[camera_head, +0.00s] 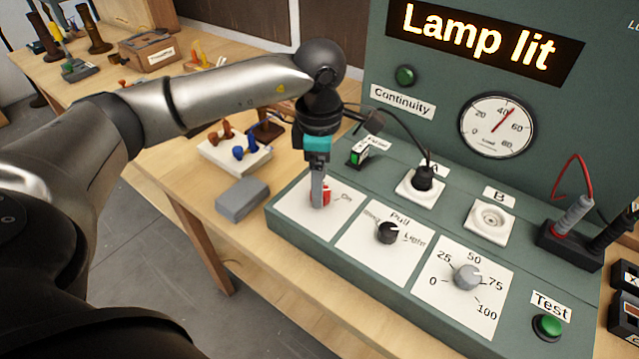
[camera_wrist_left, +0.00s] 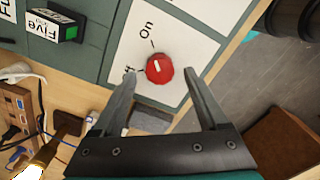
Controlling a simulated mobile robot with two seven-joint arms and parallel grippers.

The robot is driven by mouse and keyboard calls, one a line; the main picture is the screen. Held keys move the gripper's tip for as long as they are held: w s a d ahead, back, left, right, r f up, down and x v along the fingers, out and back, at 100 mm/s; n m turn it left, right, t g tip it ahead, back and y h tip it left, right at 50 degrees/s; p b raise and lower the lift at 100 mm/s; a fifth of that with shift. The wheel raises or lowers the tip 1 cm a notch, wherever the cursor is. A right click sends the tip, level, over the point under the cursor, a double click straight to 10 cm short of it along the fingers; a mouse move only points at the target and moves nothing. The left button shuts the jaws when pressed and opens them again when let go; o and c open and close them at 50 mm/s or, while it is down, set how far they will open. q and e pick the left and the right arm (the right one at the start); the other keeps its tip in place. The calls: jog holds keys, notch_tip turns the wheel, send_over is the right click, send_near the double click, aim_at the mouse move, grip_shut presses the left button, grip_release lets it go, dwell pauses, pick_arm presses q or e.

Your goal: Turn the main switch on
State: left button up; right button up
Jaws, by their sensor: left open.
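The main switch is a red knob (camera_head: 327,195) on a white plate (camera_head: 296,213) at the left end of the green panel. In the left wrist view the red knob (camera_wrist_left: 160,70) carries a short white mark pointing roughly toward the "On" label (camera_wrist_left: 147,30); the other label is partly covered by a finger. My left gripper (camera_head: 318,204) points down over the plate and partly hides the knob in the head view. In the wrist view its fingers (camera_wrist_left: 160,76) are apart, one on each side of the knob, with gaps showing. My right gripper is not in view.
The sign (camera_head: 485,42) reads "Lamp lit". A "Pull" knob (camera_head: 388,233), a grey dial (camera_head: 467,277) and a green Test button (camera_head: 547,325) lie to the right. A black plug with cable (camera_head: 423,178) sits in socket A. A grey block (camera_head: 242,196) lies left of the panel.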

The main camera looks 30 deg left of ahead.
pick_arm(q)
notch_tip(320, 180, up, 14)
jog(key=p, duration=0.1)
jog(key=shift+f, duration=0.2)
dwell(0.4)
